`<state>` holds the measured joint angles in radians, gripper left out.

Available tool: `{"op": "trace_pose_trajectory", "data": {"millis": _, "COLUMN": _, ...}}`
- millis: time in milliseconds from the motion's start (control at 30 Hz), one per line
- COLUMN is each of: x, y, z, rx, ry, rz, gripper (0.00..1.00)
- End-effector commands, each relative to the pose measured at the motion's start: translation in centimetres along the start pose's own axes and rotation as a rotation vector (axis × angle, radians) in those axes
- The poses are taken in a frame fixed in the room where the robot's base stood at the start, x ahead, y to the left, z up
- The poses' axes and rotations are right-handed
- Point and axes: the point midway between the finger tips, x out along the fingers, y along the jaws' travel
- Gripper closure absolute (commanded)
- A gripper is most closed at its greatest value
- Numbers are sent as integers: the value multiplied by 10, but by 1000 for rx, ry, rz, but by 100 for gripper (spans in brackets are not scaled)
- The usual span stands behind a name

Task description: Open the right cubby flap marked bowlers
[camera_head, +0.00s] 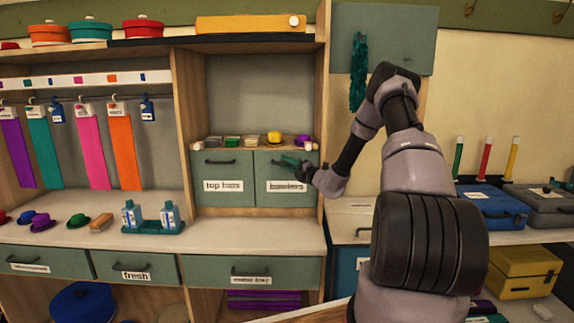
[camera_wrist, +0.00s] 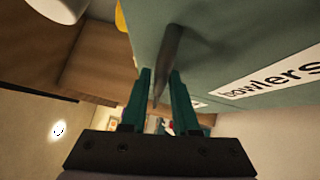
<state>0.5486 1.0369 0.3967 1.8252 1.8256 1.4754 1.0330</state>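The right cubby flap (camera_head: 287,185) is a grey-green panel with a white label reading "bowlers" (camera_head: 286,187); it looks closed, flush with its neighbour. The label also shows at the right of the wrist view (camera_wrist: 270,80). The flap's dark bar handle (camera_wrist: 168,62) is near the flap's upper edge. My gripper (camera_head: 291,163) is at this handle, coming from the right. In the wrist view, its two teal fingers (camera_wrist: 160,80) stand apart, one on each side of the handle. A gap shows on the left side; firm contact is not visible.
The "top hats" flap (camera_head: 222,180) is closed at the left. A shelf above holds small coloured hats (camera_head: 274,138). A wooden upright (camera_head: 322,110) stands right of the cubby. Bottles in a teal tray (camera_head: 152,226) stand on the counter (camera_head: 260,232), which is bare before the flaps.

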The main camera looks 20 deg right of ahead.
Motion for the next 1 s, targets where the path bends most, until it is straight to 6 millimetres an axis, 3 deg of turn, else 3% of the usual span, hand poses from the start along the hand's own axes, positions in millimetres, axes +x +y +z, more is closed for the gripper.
{"op": "trace_pose_trajectory", "data": {"millis": 133, "x": 0, "y": 0, "z": 0, "rx": 0, "ry": 0, "rz": 0, "gripper": 72}}
{"op": "trace_pose_trajectory", "data": {"millis": 200, "x": 0, "y": 0, "z": 0, "rx": 0, "ry": 0, "rz": 0, "gripper": 98}}
{"op": "trace_pose_trajectory", "data": {"millis": 233, "x": 0, "y": 0, "z": 0, "rx": 0, "ry": 0, "rz": 0, "gripper": 100}}
{"op": "trace_pose_trajectory", "data": {"millis": 1000, "x": -1, "y": 0, "z": 0, "rx": 0, "ry": 0, "rz": -1, "gripper": 100}}
